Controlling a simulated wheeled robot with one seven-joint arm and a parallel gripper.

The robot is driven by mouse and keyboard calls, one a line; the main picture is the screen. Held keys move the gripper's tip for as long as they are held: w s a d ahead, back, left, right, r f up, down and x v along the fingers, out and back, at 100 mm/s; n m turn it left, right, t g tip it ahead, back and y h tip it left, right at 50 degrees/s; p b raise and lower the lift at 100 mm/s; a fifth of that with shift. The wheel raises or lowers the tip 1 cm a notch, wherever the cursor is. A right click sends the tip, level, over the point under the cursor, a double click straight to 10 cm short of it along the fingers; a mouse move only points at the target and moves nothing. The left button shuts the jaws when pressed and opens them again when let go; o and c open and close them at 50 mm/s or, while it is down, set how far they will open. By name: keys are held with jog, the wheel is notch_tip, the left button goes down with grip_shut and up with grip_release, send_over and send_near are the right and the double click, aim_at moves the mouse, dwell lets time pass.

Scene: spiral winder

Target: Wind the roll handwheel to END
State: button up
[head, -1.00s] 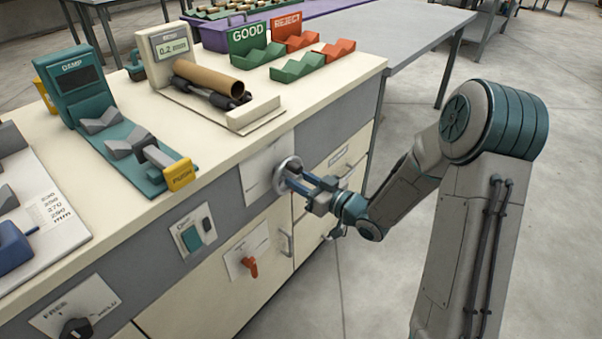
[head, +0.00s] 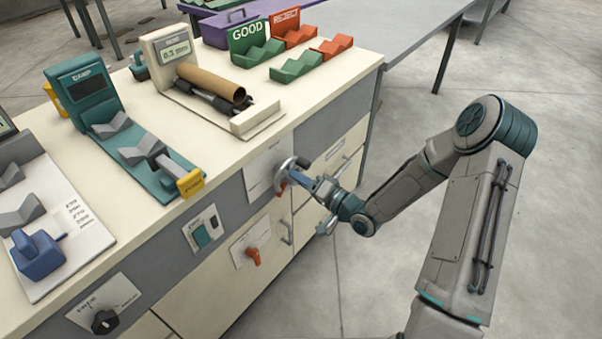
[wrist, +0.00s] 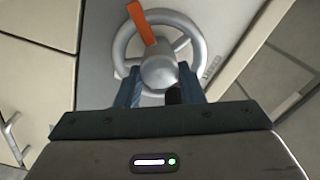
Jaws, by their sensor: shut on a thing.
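The roll handwheel (wrist: 120,42) is a grey spoked wheel with a round hub and an orange pointer (wrist: 140,22), on a pale plate on the cabinet's front. In the wrist view the pointer aims up and slightly left. In the head view the handwheel (head: 283,172) is partly hidden by my gripper (head: 301,179). My gripper's blue fingers (wrist: 156,90) are shut on the handwheel, one on each side of the hub's lower part. The END mark cannot be read.
A cardboard tube (head: 212,82) lies on a roller stand with a small display (head: 178,50) on the counter above. A red lever (head: 253,254), a teal switch (head: 201,235) and a dark knob (head: 104,320) sit on the cabinet front.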

jog(key=shift+f+m+p, duration=0.2)
jog(key=shift+m+p, duration=1.7)
jog(key=shift+m, duration=2.2)
jog(key=o, duration=1)
jog(key=v, duration=1.3)
jog(key=shift+s+d, duration=0.25)
jog(key=shift+s, duration=0.05)
